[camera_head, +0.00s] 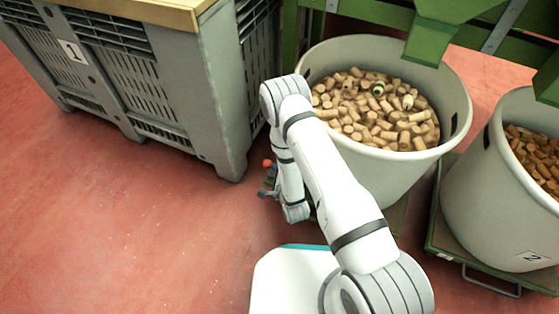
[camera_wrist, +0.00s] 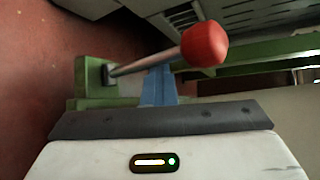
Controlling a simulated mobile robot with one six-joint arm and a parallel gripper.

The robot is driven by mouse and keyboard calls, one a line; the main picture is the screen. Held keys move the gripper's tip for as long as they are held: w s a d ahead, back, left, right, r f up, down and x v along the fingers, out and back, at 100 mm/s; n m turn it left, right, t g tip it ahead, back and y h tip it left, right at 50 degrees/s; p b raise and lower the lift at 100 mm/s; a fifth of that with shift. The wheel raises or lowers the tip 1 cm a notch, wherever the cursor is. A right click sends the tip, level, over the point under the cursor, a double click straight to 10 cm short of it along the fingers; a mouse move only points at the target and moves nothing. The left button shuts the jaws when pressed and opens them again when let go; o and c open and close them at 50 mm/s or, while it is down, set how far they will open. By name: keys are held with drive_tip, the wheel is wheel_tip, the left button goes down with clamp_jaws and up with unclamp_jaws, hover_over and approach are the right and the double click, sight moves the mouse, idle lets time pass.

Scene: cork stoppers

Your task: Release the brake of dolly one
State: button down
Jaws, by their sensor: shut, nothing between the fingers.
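The brake lever is a metal rod with a red ball knob (camera_wrist: 205,44), rising from a green bracket (camera_wrist: 97,82) in the wrist view. The rod slants up to the right. My gripper (camera_wrist: 158,84) has blue fingers closed together right at the rod, which crosses in front of them. I cannot tell whether they touch it. The red knob shows small in the head view (camera_head: 267,163), beside the end of my arm. The dolly (camera_head: 397,213) is green and carries a grey tub (camera_head: 385,172) of corks; my arm hides much of it.
A large grey crate (camera_head: 215,110) labelled 1 stands to the left of the lever. A second cork tub (camera_head: 480,200), labelled 2, stands on a green dolly at the right. Green framework (camera_head: 435,40) stands behind. Red floor is open at the lower left.

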drive_tip(key=shift+s+a+f, duration=0.2)
drive_tip(key=shift+s, duration=0.35)
drive_tip(key=shift+s+a+f, duration=0.2)
drive_tip(key=shift+s, duration=0.3)
drive_tip(key=shift+s, duration=0.1)
